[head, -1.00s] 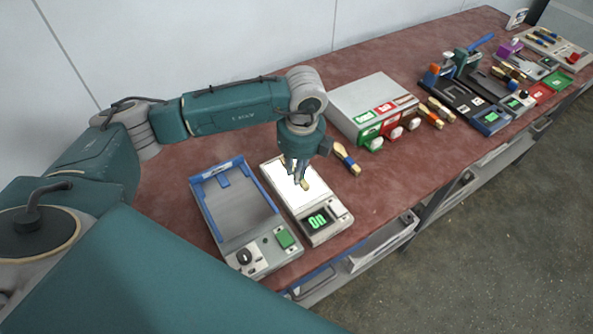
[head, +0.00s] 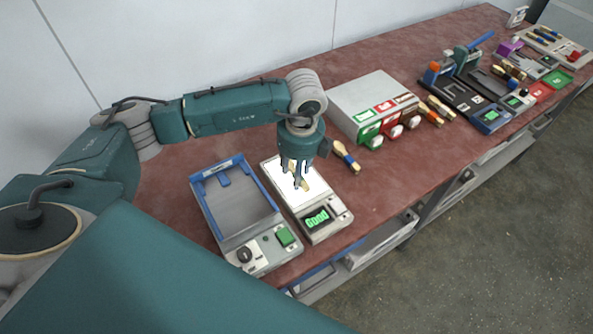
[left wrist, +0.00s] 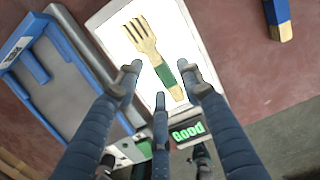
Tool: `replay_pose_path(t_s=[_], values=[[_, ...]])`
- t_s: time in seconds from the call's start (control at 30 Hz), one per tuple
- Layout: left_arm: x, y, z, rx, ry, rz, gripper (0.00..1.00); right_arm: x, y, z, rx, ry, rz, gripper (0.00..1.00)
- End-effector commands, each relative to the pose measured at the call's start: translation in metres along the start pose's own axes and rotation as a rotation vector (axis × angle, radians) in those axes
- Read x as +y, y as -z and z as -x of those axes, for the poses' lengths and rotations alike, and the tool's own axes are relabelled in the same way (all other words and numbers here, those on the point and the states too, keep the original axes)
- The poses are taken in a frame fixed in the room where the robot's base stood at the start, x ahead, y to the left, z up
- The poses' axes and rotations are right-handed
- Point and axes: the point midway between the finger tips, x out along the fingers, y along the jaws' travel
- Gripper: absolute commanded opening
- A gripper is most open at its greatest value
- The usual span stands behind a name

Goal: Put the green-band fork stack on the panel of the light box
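The light box (head: 333,226) stands in the head view with a lit white panel (head: 273,172) and a display reading "Good". The green-band fork stack (left wrist: 152,50) lies flat on the panel in the left wrist view (left wrist: 108,28), tines pointing away from my fingers, the green band near its handle end. In the head view my gripper mostly hides it. My left gripper (head: 295,180) is over the panel, pointing down. In the left wrist view its fingers (left wrist: 160,78) are spread around the handle, with visible gaps beside it. My right gripper is not in view.
A blue-rimmed grey tray device (head: 205,212) with a green button stands left of the light box. A blue-banded wooden bundle (head: 346,157) lies to its right. A white dispenser box (head: 370,97) with coloured labels stands behind it. More stations line the bench at far right.

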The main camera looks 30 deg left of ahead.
Motion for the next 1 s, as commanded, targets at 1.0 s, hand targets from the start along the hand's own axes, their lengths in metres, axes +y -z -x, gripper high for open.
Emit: replay_pose_path(t_s=[1.0], values=[[0.0, 0.0, 0.119, -0.001, 0.003, 0.0, 0.38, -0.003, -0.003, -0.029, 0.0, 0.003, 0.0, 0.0]])
